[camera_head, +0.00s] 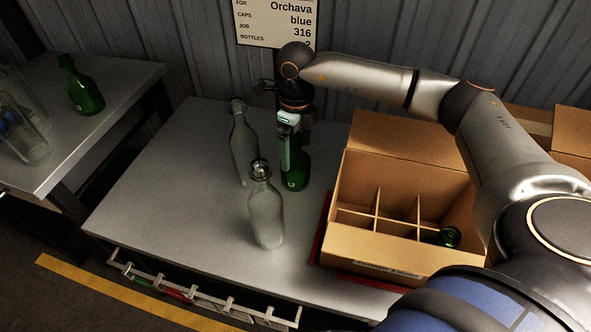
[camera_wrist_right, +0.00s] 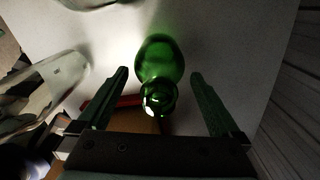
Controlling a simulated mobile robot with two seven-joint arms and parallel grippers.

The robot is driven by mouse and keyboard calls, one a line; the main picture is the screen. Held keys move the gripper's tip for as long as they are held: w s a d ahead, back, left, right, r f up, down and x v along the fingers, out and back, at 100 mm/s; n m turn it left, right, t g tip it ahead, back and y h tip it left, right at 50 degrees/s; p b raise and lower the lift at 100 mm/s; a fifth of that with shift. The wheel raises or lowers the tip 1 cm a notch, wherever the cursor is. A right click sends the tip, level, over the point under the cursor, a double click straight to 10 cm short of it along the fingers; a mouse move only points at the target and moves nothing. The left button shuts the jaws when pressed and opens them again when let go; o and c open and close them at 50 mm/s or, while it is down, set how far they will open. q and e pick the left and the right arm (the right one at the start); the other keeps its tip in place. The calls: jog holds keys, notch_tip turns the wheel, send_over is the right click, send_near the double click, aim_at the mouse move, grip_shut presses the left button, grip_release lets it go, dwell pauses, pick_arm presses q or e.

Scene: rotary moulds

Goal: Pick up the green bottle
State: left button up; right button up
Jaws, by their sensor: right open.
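A green bottle (camera_head: 296,172) stands upright on the grey table (camera_head: 170,190), partly hidden behind my right gripper (camera_head: 287,150). In the right wrist view the green bottle (camera_wrist_right: 160,72) is seen from above, its neck towards the camera. There my right gripper (camera_wrist_right: 160,90) is open, one finger on each side of the bottle with clear gaps. I cannot tell how far down the neck the fingers reach. A second green bottle (camera_head: 84,92) stands on the side table at the left. Another green bottle (camera_head: 449,237) lies low in the cardboard box. My left gripper is not in view.
Two clear bottles stand close by: one in front (camera_head: 265,210) and one to the left (camera_head: 242,145). The divided cardboard box (camera_head: 385,257) stands right of the green bottle. A sign (camera_head: 277,22) hangs behind. The table's left part is clear.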

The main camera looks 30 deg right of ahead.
aim_at(295, 136)
notch_tip(295, 136, down, 3)
jog(key=shift+a+r, duration=0.1)
jog(key=shift+w+f, duration=0.1)
jog(key=shift+f, duration=0.35)
jog(key=shift+r, duration=0.1)
jog(key=c, duration=1.5)
jog(key=shift+o, duration=0.2)
notch_tip(295, 136, up, 10)
